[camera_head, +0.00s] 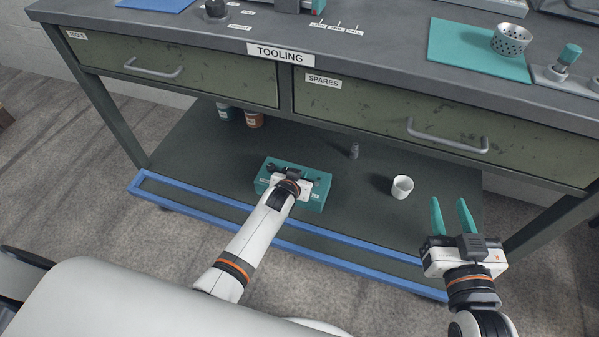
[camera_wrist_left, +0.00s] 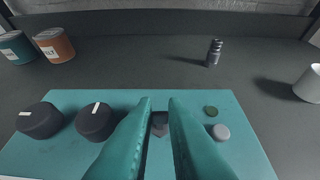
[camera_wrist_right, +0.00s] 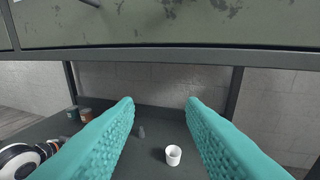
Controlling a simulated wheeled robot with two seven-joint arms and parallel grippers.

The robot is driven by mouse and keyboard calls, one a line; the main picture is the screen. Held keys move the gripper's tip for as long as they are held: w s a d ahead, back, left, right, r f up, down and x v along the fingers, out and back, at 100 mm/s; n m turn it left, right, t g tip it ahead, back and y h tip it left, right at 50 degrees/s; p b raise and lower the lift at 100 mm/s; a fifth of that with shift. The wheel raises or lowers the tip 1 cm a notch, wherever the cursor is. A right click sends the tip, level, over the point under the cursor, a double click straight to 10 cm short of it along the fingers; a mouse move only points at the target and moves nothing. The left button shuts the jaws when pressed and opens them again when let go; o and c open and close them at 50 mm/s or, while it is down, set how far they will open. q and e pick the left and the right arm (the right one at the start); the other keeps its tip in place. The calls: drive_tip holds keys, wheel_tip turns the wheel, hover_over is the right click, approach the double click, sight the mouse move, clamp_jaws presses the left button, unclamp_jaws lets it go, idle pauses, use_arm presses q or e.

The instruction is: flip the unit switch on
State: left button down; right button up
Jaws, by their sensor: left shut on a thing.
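The unit is a teal box on the lower shelf; its bare face (camera_head: 314,205) shows in the head view beside my left gripper (camera_head: 292,176). In the left wrist view its teal panel (camera_wrist_left: 66,148) has two dark knobs with white marks, a dark switch (camera_wrist_left: 159,123), a green round spot (camera_wrist_left: 210,111) and a grey button (camera_wrist_left: 221,132). My left gripper (camera_wrist_left: 159,106) is shut on the dark switch, which shows between its fingers. Which way the switch is set cannot be told. My right gripper (camera_head: 453,216) is open and empty in front of the bench, right of the unit.
The lower shelf (camera_head: 200,150) has a blue front rail. A white cup (camera_head: 402,187), a small dark bottle (camera_head: 354,150) and two cans (camera_wrist_left: 54,45) stand around the unit. Drawers (camera_head: 440,130) and the bench top hang over the shelf.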

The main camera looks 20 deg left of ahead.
use_arm(q)
drive_tip(key=shift+w+r+g+p, duration=0.25)
drive_tip(key=shift+g+p, duration=0.45)
drive_tip(key=shift+p, duration=0.55)
drive_tip(key=shift+w+g+p, duration=0.2)
drive_tip(key=shift+g+p, duration=0.6)
drive_tip(key=shift+p, duration=0.3)
use_arm(e)
drive_tip(key=s+d+f+g+h, duration=0.1)
drive_tip(key=s+d+f+g, duration=0.2)
drive_tip(key=s+f+g, duration=0.2)
drive_tip(key=s+d+f+g+h, duration=0.2)
drive_tip(key=s+d+f+g, duration=0.1)
drive_tip(key=s+f+g, duration=0.3)
drive_tip(key=s+g, duration=0.2)
drive_tip(key=s, duration=0.1)
drive_tip(key=shift+s+m+h, duration=0.3)
drive_tip(key=shift+s, duration=0.1)
use_arm(q)
drive_tip(key=shift+w+f+g, duration=0.1)
drive_tip(key=shift+g, duration=0.2)
use_arm(e)
drive_tip(key=shift+a, duration=0.1)
use_arm(q)
drive_tip(key=c, duration=1.5)
unclamp_jaws()
drive_tip(key=shift+o, duration=0.2)
drive_tip(key=shift+p, duration=0.3)
